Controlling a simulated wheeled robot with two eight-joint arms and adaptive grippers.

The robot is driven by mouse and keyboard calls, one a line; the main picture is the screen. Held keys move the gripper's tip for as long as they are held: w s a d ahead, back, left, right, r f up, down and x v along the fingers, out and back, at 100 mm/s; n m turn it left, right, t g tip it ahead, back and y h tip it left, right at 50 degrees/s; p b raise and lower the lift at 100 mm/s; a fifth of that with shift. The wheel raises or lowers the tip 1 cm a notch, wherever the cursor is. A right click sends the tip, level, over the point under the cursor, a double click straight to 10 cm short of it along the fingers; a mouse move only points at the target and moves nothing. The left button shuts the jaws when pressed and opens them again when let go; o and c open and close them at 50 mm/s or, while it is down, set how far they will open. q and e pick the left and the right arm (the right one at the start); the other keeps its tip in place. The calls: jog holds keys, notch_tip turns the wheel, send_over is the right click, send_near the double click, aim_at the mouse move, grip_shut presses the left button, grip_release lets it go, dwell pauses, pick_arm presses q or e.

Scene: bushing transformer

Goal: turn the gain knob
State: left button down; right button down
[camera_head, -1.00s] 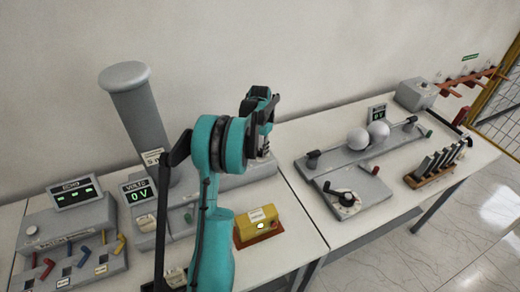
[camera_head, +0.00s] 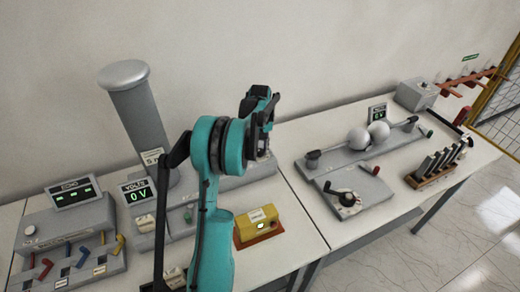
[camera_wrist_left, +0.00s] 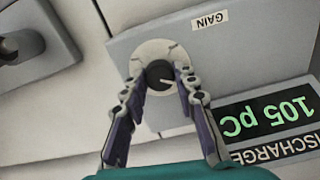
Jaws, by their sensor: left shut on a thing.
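The gain knob (camera_wrist_left: 160,74) is a small dark round knob with a pale pointer line, on a pale dial plate on a grey panel beside the GAIN label (camera_wrist_left: 209,20). My left gripper (camera_wrist_left: 161,92) points at it in the left wrist view, its two fingers on either side of the knob and shut on it. In the head view my left gripper (camera_head: 262,140) reaches down behind my teal arm, and the knob is hidden there. My right gripper is not in view.
A tall grey column (camera_head: 137,100) stands left of my arm. A VOLTS display (camera_head: 138,192) reads 0 V. A yellow box (camera_head: 258,222) sits in front. On the right table are a unit with two spheres (camera_head: 358,138) and a rack (camera_head: 437,165).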

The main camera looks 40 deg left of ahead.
aim_at(260, 151)
pick_arm(q)
jog(key=shift+n, duration=1.6)
jog(key=c, duration=1.2)
grip_release()
jog(key=shift+o, duration=0.2)
jog(key=shift+r, duration=0.1)
notch_tip(260, 151, up, 12)
